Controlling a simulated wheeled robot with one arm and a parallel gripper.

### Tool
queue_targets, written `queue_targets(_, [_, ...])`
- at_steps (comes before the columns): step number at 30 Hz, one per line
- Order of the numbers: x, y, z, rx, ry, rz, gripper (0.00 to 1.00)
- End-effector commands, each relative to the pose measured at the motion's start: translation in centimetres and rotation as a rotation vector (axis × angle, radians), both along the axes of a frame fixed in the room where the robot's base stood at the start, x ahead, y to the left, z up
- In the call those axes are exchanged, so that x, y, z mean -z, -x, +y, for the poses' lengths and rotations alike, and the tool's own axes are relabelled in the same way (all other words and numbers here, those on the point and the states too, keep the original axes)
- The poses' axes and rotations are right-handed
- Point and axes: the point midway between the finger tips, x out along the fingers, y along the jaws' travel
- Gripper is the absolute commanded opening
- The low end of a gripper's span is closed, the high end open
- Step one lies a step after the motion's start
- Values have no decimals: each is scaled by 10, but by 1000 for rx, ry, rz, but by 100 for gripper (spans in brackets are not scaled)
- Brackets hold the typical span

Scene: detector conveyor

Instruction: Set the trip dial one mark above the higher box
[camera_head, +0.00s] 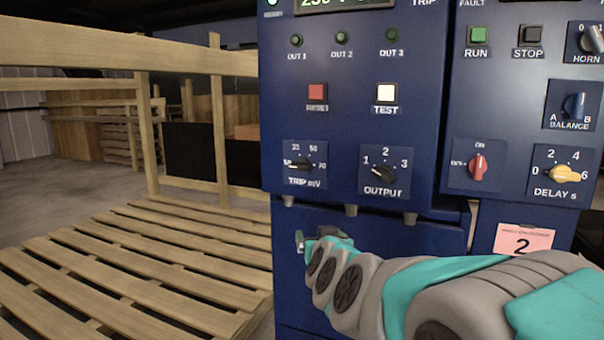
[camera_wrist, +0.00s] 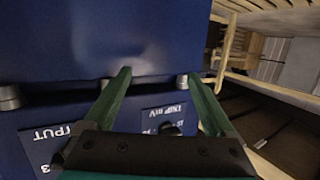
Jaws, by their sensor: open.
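The trip dial (camera_head: 302,164) is a black knob on a blue cabinet, labelled TRIP mV, with 25 and 50 above it and 70 at its right. Its pointer seems to aim left, but it is small. My gripper (camera_head: 301,241) is below the dial, in front of the cabinet's lower part, apart from the knob. In the wrist view the picture is upside down; my open gripper (camera_wrist: 159,73) shows two green fingers with nothing between their tips. The dial (camera_wrist: 171,129) is partly hidden there behind the gripper body. A display (camera_head: 345,4) is cut off at the top.
The OUTPUT dial (camera_head: 383,173) is right of the trip dial. The RESET (camera_head: 317,91) and TEST (camera_head: 386,93) buttons are above. Small grey fittings (camera_head: 351,210) stick out below the panel. A wooden pallet (camera_head: 130,265) and fence (camera_head: 145,130) are at the left.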

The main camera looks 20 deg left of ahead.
Motion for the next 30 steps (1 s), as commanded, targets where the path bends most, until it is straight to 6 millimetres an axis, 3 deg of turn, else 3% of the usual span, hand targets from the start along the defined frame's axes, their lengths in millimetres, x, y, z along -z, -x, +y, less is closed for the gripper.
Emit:
queue_targets(1, [-12, -6, 21, 17, -19, -75, 90])
queue_targets(3, [-35, -12, 38, 68, -47, -188, 90])
queue_targets(9, [-78, -5, 67, 253, -92, -441, 90])
queue_targets(16, [-95, 21, 72, 426, -96, -584, 90])
queue_targets(20, [-99, 26, 69, 468, -96, -610, 90])
queue_targets(30, [-116, -15, 65, 476, -93, -613, 90])
